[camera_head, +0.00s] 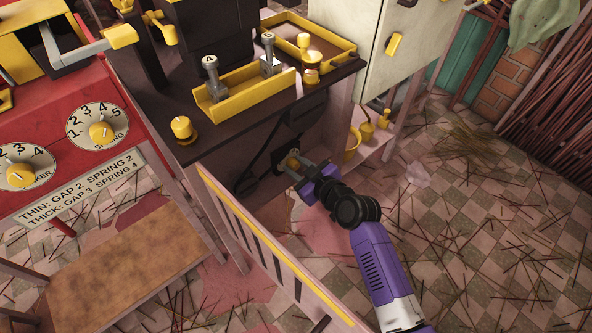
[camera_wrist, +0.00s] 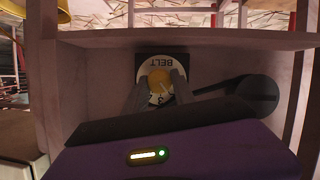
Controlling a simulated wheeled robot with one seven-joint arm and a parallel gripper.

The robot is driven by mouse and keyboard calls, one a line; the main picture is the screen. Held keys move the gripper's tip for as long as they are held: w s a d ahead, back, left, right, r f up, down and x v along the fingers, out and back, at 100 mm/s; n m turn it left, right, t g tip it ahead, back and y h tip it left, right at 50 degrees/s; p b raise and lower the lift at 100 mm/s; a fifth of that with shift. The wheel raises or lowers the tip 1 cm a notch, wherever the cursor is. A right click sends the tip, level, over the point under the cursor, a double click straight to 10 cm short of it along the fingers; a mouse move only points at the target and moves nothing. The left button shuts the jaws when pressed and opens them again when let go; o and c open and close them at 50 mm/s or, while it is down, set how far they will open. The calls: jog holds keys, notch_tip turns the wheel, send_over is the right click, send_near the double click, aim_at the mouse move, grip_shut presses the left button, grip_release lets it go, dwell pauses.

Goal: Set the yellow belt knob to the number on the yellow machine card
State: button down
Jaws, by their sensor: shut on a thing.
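The yellow belt knob (camera_wrist: 160,77) sits on a pale round dial (camera_wrist: 146,70) marked BELT, seen upside down in the wrist view. My gripper (camera_head: 295,170) reaches under the dark-topped machine, and its two fingers are shut on the knob from both sides. A 3 shows on the dial between the fingers; the fingers hide other numbers, and I cannot tell the setting. In the head view the knob (camera_head: 293,162) is small and partly covered by the gripper. I cannot make out a yellow machine card in either view.
A dark belt and pulley (camera_wrist: 258,94) lie right of the dial. A pale shelf edge (camera_wrist: 190,40) crosses above it in the wrist view. The red machine (camera_head: 130,110) at left has two dials and a THIN/THICK card (camera_head: 80,188). A yellow-edged rail (camera_head: 265,245) stands left of my arm.

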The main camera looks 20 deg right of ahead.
jog(key=shift+d+m+y+b, duration=0.15)
jog(key=shift+m+y+b, duration=0.55)
jog(key=shift+m, duration=0.5)
jog(key=shift+m+g+y+b, duration=0.45)
jog(key=shift+m+y, duration=0.45)
jog(key=shift+m, duration=0.4)
jog(key=c, duration=1)
grip_release()
jog(key=shift+c, duration=0.2)
jog(key=shift+d, duration=0.1)
jog(key=p+v, duration=0.2)
jog(key=v, duration=0.5)
jog(key=shift+s+d+p, duration=0.25)
jog(key=shift+s+p, duration=0.05)
